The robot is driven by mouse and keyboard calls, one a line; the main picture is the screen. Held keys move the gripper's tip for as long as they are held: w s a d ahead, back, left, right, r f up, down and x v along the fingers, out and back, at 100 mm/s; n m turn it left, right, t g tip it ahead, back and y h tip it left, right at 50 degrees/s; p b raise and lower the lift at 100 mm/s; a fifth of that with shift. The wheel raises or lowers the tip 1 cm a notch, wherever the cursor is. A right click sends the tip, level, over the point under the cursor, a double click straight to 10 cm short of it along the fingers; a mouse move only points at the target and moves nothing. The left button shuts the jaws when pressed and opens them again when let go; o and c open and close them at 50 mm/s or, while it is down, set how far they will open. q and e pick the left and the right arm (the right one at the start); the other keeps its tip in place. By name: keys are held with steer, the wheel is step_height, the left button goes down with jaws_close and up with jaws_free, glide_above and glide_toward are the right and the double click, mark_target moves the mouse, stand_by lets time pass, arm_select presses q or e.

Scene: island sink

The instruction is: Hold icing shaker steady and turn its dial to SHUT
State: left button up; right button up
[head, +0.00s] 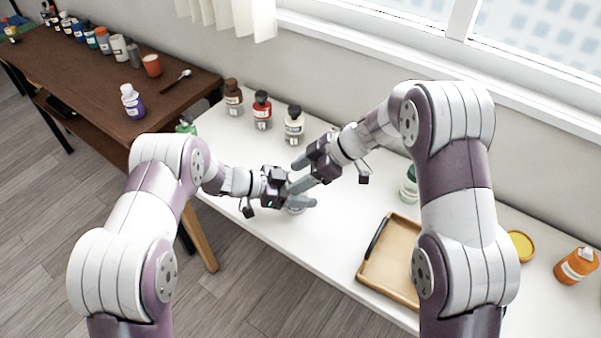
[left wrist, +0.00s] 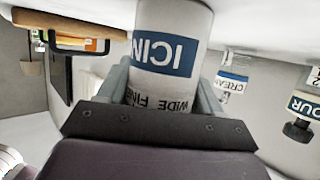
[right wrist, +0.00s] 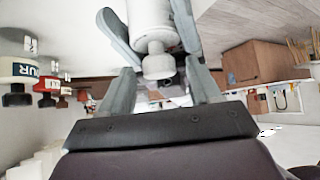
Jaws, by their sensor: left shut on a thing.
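The icing shaker stands upright on the white counter, mostly hidden by my grippers in the head view, with a small part (head: 295,210) showing. In the left wrist view its white body (left wrist: 172,22) has a blue ICING label and the words WIDE and FINE. My left gripper (head: 307,193) is shut on its body. In the right wrist view the shaker's pale top knob (right wrist: 157,62) lies between the fingers of my right gripper (right wrist: 160,80). That gripper is open, with gaps to the knob on both sides. The dial's setting cannot be read.
A wooden tray (head: 372,280) lies to the right, with an orange bottle (head: 577,265) beyond. A brown table (head: 100,85) holds more bottles. The counter between shaker and tray is clear.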

steer(key=c, duration=0.9)
steer(key=shift+w+n+g, duration=0.2)
steer(key=shift+n+g, duration=1)
steer(key=shift+n, duration=0.3)
steer(key=shift+c, duration=0.3)
steer(key=o, duration=1.1)
steer(key=shift+c, duration=0.2)
steer(key=v, duration=1.2)
steer(key=shift+r, duration=0.1)
